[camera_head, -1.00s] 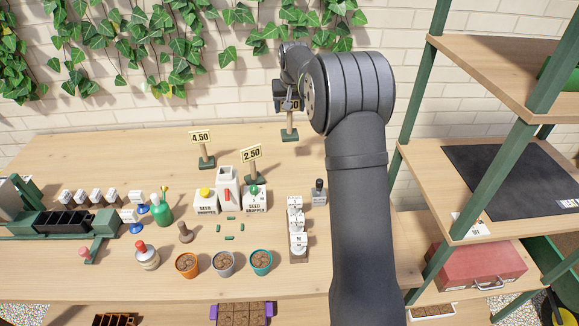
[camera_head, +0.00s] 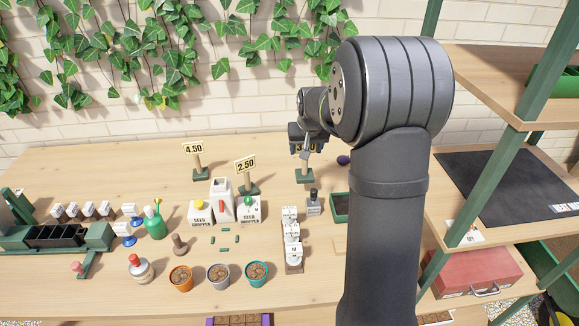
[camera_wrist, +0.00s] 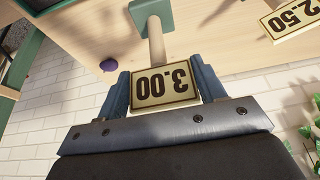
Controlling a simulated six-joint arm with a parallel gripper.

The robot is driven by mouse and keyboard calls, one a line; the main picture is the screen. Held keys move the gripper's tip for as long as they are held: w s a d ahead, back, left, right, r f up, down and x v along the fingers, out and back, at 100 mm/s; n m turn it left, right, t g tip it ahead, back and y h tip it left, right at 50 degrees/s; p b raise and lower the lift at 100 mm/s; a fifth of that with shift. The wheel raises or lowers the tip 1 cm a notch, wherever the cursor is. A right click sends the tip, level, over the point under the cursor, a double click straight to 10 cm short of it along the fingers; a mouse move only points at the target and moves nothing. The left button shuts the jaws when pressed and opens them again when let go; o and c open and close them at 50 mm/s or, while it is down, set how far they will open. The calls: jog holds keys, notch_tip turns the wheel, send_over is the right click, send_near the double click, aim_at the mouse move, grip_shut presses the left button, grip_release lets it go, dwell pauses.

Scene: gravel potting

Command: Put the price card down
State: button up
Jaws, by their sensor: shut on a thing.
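The price card reading 3.00 (camera_wrist: 165,84) is a cream plate with a dark border on a wooden post with a green base. My gripper (camera_wrist: 164,88) is shut on the plate, one blue-grey finger at each side; the card appears upside down in the wrist view. In the head view my gripper (camera_head: 305,138) is above the card's post (camera_head: 304,165), partly hiding the plate. The post looks roughly upright, with its green base over the back of the table. I cannot tell whether the base touches the wood.
Price cards 4.50 (camera_head: 194,149) and 2.50 (camera_head: 246,164) stand to the left. Seed droppers (camera_head: 201,212), a dark-topped bottle (camera_head: 313,203) and a green tray (camera_head: 340,210) stand nearer the front. A dark purple object (camera_head: 343,160) lies to the right. A shelf (camera_head: 490,195) rises at the right.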

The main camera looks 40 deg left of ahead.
jog(key=s+a+f, duration=0.1)
jog(key=a+f, duration=0.4)
jog(key=f, duration=0.2)
jog(key=shift+s, duration=0.3)
jog(key=shift+f, duration=0.15)
jog(key=shift+f, duration=0.15)
jog(key=o, duration=1.5)
jog(key=shift+c, duration=0.2)
jog(key=v, duration=1.2)
jog(key=shift+r, duration=0.2)
jog(key=shift+a+f, duration=0.1)
